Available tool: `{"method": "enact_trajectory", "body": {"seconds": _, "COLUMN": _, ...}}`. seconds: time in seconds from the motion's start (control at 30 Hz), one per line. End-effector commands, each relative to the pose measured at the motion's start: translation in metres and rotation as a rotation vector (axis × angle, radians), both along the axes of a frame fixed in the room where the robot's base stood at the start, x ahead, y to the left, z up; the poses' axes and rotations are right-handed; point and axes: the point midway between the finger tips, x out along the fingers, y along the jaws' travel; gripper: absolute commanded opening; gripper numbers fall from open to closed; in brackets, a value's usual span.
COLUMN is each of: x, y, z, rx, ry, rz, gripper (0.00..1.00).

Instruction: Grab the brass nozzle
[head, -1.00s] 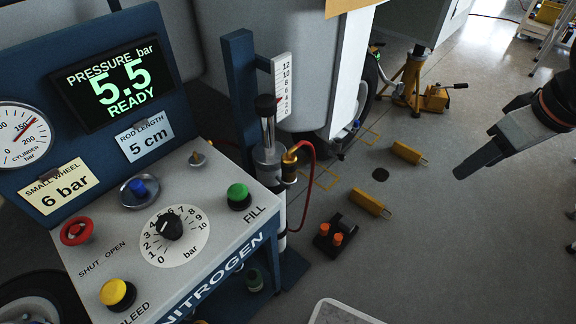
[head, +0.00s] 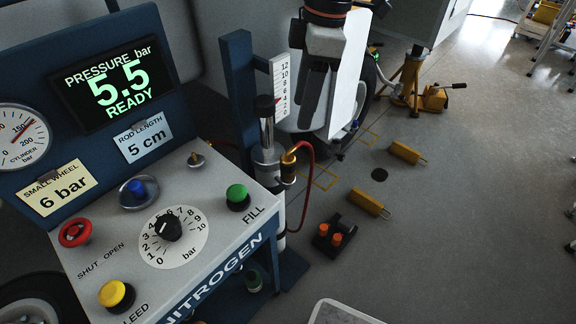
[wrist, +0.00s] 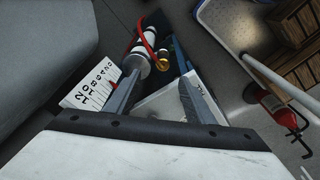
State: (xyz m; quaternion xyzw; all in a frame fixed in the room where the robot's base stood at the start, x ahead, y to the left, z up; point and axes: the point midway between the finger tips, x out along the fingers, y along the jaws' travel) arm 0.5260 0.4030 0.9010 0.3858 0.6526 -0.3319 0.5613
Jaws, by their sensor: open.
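The brass nozzle (head: 289,162) is at the end of a red hose, upright beside the grey strut (head: 268,160) with its dark cap. In the wrist view the nozzle (wrist: 162,61) appears small, beyond and between the finger tips. My gripper (head: 308,108) is open, hanging above and beyond the nozzle in the head view, apart from it. It also shows in the wrist view (wrist: 160,76), with two grey fingers spread and nothing held. The nozzle's lower part is partly hidden by its dark grip.
The blue post (head: 239,95) and white scale (head: 281,85) stand close to the nozzle. The nitrogen panel (head: 215,215) is at left. Yellow chocks (head: 370,203) and a black holder with orange pegs (head: 340,240) lie on the floor at right.

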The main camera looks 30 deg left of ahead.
Motion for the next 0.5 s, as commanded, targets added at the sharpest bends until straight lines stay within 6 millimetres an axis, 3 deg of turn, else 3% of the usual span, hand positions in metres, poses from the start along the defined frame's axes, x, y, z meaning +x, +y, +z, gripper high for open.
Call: {"method": "enact_trajectory", "body": {"seconds": 0.5, "x": -0.007, "y": 0.011, "z": -0.084, "rx": -0.004, "ry": 0.002, "rz": 0.002, "gripper": 0.49}}
